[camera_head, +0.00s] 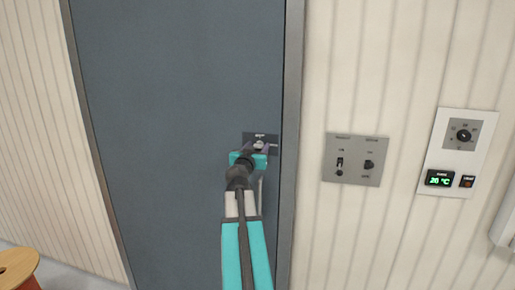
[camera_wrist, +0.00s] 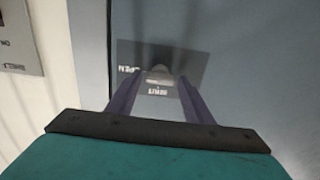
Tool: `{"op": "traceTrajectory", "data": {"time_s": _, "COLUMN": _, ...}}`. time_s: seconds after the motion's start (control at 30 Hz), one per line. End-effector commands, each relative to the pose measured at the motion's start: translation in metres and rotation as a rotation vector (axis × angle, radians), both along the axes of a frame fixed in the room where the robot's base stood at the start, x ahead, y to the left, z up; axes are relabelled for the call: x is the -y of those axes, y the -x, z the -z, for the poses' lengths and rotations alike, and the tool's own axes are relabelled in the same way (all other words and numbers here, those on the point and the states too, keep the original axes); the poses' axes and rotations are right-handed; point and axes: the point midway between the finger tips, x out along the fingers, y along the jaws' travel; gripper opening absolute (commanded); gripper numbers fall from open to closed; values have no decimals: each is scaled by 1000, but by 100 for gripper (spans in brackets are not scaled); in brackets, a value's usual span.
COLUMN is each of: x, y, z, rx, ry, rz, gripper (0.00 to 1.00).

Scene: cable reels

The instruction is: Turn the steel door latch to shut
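The steel door latch (camera_head: 259,145) sits on a dark plate (camera_head: 248,137) near the right edge of the grey door (camera_head: 180,110). In the wrist view the latch (camera_wrist: 158,79) is a small pale piece, partly in shadow, on the plate (camera_wrist: 200,61). The plate's lettering is upside down there: OPEN at the left, SHUT below the latch. My gripper (camera_head: 259,149) is right in front of the plate. In the wrist view its two dark fingers (camera_wrist: 158,84) stand apart on either side of the latch, with gaps showing. I cannot tell whether the fingertips touch the plate.
A metal switch panel (camera_head: 355,160) is on the wall right of the door frame (camera_head: 292,100). Further right is a white panel (camera_head: 456,150) with a dial and a green display. An orange reel (camera_head: 18,268) stands at the lower left. The door front is otherwise clear.

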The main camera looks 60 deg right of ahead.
Motion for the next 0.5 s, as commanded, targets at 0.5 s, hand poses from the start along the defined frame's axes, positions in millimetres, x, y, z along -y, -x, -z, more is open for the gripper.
{"op": "traceTrajectory", "data": {"time_s": 0.5, "x": 0, "y": 0, "z": 0, "rx": -17, "ry": 6, "rz": -1, "gripper": 12}}
